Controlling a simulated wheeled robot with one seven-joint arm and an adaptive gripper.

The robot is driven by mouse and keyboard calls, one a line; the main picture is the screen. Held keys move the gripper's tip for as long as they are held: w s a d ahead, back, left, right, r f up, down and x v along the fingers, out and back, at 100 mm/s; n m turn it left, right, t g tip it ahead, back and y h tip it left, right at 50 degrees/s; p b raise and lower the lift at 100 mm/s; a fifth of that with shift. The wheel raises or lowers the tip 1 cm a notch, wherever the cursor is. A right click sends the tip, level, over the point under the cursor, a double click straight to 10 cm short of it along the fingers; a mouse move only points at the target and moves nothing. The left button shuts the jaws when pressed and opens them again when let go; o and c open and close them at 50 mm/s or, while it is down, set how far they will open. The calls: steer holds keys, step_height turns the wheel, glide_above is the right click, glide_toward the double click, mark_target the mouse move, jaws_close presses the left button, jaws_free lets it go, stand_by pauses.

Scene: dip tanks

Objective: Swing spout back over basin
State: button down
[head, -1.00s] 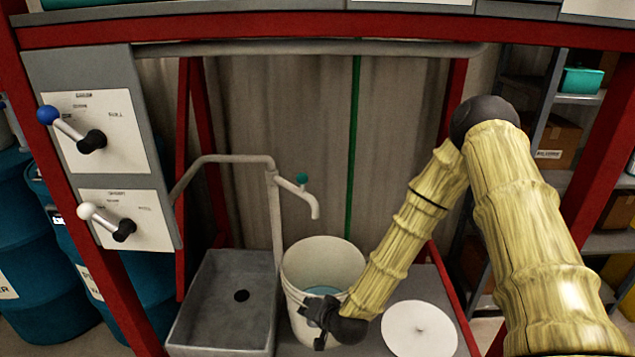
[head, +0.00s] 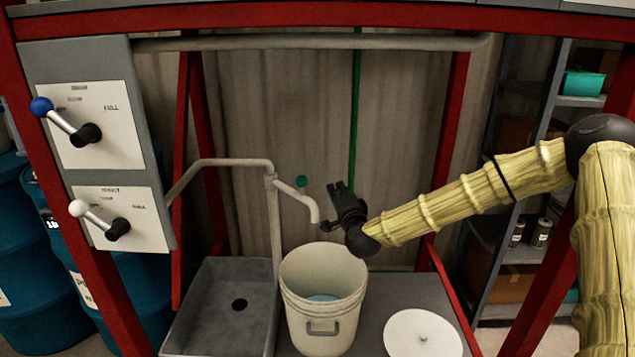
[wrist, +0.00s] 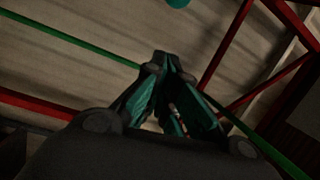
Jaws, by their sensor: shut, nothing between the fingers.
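The grey spout (head: 297,198) reaches out from its standpipe to the right, and its tip hangs over the back left part of the white bucket. A small green knob (head: 302,181) sits on top of it; a green shape at the top of the wrist view may be this knob. The grey basin (head: 199,338) with a dark drain is left of the bucket. My gripper (head: 338,188) is just right of the spout, apart from it, above the bucket's back right side. Its fingers point up, and they show shut and empty in the wrist view (wrist: 170,60).
The white bucket (head: 322,290) holds some bluish liquid. A white round lid (head: 423,335) lies on the bench to its right. A panel with a blue-knobbed lever (head: 65,122) and a white-knobbed lever (head: 98,216) stands left. A green vertical line (head: 354,110) runs behind my gripper.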

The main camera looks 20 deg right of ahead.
stand_by(0.3)
steer(key=w+a+p, duration=0.3)
steer(key=w+p, duration=0.1)
steer(key=w, duration=0.5)
steer(key=shift+f, duration=0.15)
stand_by(0.4)
steer(key=shift+a, duration=0.2)
